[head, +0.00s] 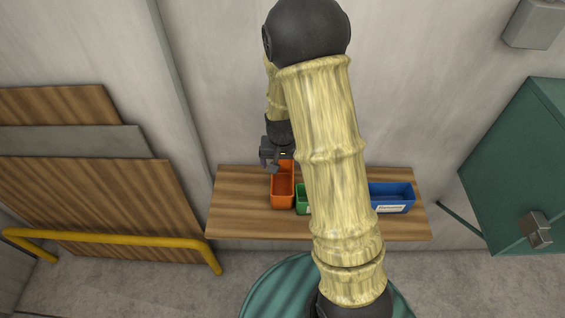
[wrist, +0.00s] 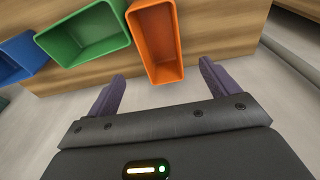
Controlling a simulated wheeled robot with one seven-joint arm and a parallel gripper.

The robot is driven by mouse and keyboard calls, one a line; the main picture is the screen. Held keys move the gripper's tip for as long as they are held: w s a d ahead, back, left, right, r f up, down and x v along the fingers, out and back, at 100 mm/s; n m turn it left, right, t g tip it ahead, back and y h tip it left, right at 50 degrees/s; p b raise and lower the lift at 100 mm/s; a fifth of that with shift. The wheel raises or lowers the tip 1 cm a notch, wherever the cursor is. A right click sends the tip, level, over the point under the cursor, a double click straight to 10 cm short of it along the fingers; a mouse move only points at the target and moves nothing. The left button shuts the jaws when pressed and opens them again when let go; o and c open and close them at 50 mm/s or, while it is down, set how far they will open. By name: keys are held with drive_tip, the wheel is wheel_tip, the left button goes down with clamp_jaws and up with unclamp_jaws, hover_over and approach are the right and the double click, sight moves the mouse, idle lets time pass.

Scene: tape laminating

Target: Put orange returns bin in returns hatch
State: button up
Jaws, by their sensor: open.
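The orange returns bin (head: 283,192) is an open-topped box on the left part of a wooden shelf, and its upper end is partly behind my gripper. In the wrist view the orange bin (wrist: 153,42) points its near end between my two fingers, with a gap on each side. My gripper (head: 273,163) is open and empty at the bin's far end in the head view. Its dark purple fingers (wrist: 162,70) also show in the wrist view. I cannot tell for sure which thing is the returns hatch.
A green bin (wrist: 88,36) stands close beside the orange one. A blue bin (head: 391,197) is farther right on the shelf (head: 240,205). A teal cabinet (head: 515,165) with a grey fitting is at right. A yellow rail (head: 120,240) and leaning boards (head: 95,195) are at left.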

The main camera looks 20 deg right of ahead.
idle(0.5)
drive_tip(key=s+a+r+n, duration=0.1)
drive_tip(key=s+r+n, duration=0.2)
drive_tip(key=s+r, duration=0.8)
drive_tip(key=s, duration=0.2)
drive_tip(key=shift+s+r+n+t+y, duration=0.3)
drive_tip(key=shift+s+r+t, duration=0.1)
drive_tip(key=shift+o, duration=0.4)
drive_tip(key=shift+a, duration=0.1)
drive_tip(key=w+f+m+b, duration=0.1)
drive_tip(key=w+f, duration=0.3)
drive_tip(key=w, duration=0.3)
drive_tip(key=w+d+f+m+g+b, duration=0.1)
drive_tip(key=w+f+m+b, duration=0.1)
drive_tip(key=w, duration=0.4)
drive_tip(key=shift+w+d+f+m, duration=0.3)
drive_tip(key=shift+w+f, duration=0.1)
drive_tip(key=shift+f, duration=0.45)
